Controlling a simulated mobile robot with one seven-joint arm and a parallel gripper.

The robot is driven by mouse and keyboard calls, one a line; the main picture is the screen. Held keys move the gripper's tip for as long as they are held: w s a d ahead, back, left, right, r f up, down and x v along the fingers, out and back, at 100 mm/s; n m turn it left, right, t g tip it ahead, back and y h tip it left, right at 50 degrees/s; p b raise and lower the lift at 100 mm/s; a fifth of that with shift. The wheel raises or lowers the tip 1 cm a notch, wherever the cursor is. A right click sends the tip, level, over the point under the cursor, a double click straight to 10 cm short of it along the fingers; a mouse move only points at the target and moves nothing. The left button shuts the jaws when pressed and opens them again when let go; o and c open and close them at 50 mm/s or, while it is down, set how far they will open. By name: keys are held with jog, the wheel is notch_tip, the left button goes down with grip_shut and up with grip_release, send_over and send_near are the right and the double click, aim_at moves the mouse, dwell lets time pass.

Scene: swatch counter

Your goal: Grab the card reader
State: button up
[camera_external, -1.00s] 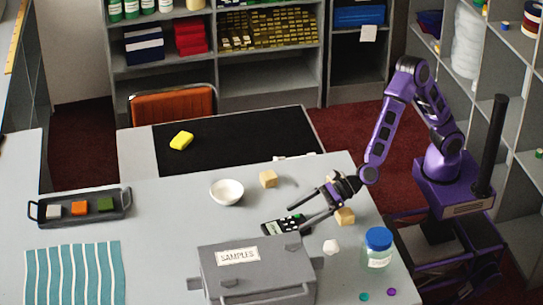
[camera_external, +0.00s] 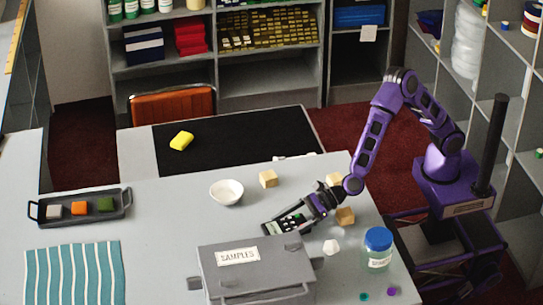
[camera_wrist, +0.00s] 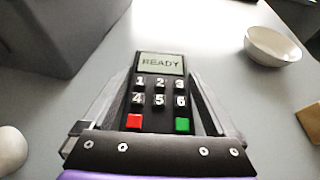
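The card reader (camera_external: 288,223) lies on the grey counter behind the samples box. In the wrist view the black card reader (camera_wrist: 160,87) shows a screen reading READY, number keys, a red key and a green key. My gripper (camera_external: 284,221) reaches down over it from the right. In the wrist view my gripper (camera_wrist: 162,73) has one finger along each long side, and the fingertips appear to touch its sides near the screen. The reader looks flat on the counter; its near end is hidden by the gripper.
The grey samples box (camera_external: 255,273) stands close in front of the reader. A white bowl (camera_external: 226,192), wooden blocks (camera_external: 268,179), a white lump (camera_external: 331,247) and a blue-lidded jar (camera_external: 378,249) stand around. A tray (camera_external: 127,207) sits at left; the counter between is clear.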

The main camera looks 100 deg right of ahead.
jog(key=c, duration=0.7)
jog(key=shift+r, duration=0.1)
